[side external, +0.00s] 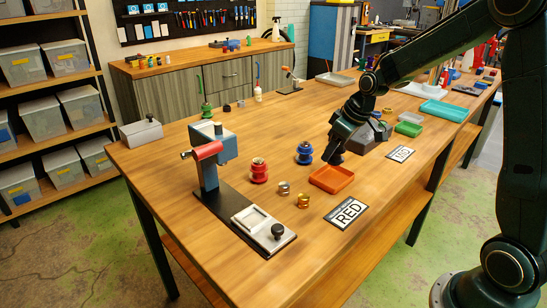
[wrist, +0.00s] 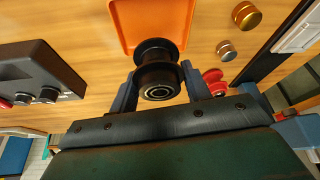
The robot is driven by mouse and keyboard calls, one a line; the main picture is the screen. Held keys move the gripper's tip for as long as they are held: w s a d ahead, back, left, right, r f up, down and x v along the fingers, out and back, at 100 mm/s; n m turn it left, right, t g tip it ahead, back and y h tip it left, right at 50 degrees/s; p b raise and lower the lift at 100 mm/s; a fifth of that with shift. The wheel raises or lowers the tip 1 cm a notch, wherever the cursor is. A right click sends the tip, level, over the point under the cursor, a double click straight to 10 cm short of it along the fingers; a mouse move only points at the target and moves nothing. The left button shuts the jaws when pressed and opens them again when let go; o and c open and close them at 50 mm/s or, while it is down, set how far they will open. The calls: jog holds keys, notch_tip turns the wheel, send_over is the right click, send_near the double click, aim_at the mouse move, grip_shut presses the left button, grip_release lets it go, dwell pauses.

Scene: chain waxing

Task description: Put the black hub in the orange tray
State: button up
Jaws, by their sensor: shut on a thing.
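The black hub (wrist: 158,72) is between the two fingers of my gripper (wrist: 158,88) in the wrist view, with its bored end facing the camera. The fingers are shut on its sides. The orange tray (wrist: 125,18) lies just beyond the hub, which overlaps its near edge in that view. In the side view the orange tray (side external: 331,180) lies flat on the bench and looks empty. My gripper (side external: 338,146) points down just behind it, and the dark hub (side external: 336,158) shows only faintly at its tip. Its exact height is unclear.
A blue hub (side external: 304,153) and a red hub (side external: 259,172) stand left of the tray. A dark grey unit with knobs (wrist: 40,72) is close by. A RED label (side external: 347,213) lies in front.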

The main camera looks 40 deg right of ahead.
aim_at(343, 148)
jog(key=shift+f, duration=2.8)
jog(key=o, duration=0.9)
jog(key=shift+f, duration=0.1)
jog(key=shift+c, duration=0.2)
jog(key=v, duration=1.2)
